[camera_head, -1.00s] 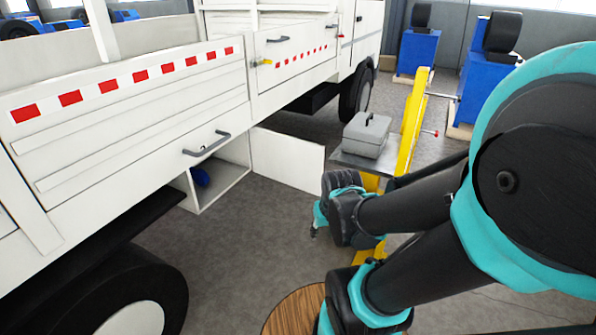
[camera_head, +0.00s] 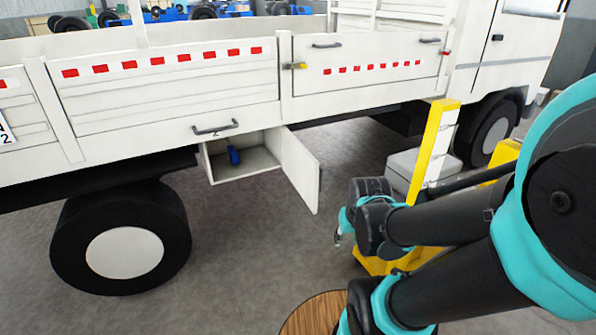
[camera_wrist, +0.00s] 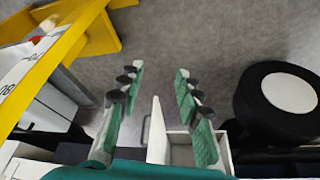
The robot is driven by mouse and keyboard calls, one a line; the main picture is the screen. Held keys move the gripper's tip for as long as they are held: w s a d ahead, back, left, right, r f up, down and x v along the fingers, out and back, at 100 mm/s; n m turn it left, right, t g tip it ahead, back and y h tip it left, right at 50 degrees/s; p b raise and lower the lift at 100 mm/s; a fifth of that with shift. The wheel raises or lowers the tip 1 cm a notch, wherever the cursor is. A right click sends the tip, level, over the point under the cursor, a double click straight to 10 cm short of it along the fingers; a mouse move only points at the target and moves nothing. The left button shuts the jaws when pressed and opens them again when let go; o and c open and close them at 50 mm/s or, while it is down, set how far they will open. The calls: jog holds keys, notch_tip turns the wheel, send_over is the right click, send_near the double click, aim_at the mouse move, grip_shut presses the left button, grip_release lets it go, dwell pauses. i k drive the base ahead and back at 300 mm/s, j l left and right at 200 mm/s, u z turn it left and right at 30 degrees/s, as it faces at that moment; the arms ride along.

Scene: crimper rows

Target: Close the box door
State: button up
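In the wrist view the door (camera_wrist: 157,131) shows nearly edge-on beside the open box (camera_wrist: 183,143). My gripper (camera_head: 341,232) is to the right of the door in the head view, apart from it.
The truck's black wheel (camera_head: 122,245) is left of the box. A yellow stand (camera_head: 435,140) with a grey case (camera_head: 408,168) is close on the right, behind my arm. A round wooden top (camera_head: 318,314) is at the bottom. Grey floor is clear before the box.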

aim_at(303, 169)
jog(key=l+u, duration=0.15)
jog(key=l, duration=0.3)
jog(key=k+l+u, duration=0.2)
jog(key=l, duration=0.2)
jog(key=l+u, duration=0.15)
jog(key=l, duration=0.3)
jog(key=l+u, duration=0.15)
jog(key=l, duration=0.25)
jog(key=k+l+u, duration=0.2)
jog(key=l, duration=0.15)
jog(key=k+l+u, duration=0.15)
jog(key=l, duration=0.25)
jog(key=k+l+u, duration=0.15)
jog(key=l, duration=0.2)
jog(key=k+l, duration=0.1)
jog(key=l, duration=0.2)
jog(key=k+l+u, duration=0.1)
jog(key=l, duration=0.2)
jog(key=i+j, duration=0.25)
jog(key=j, duration=0.2)
jog(key=i+j, duration=0.25)
jog(key=j, duration=0.2)
jog(key=i+j, duration=0.3)
jog(key=j, duration=0.15)
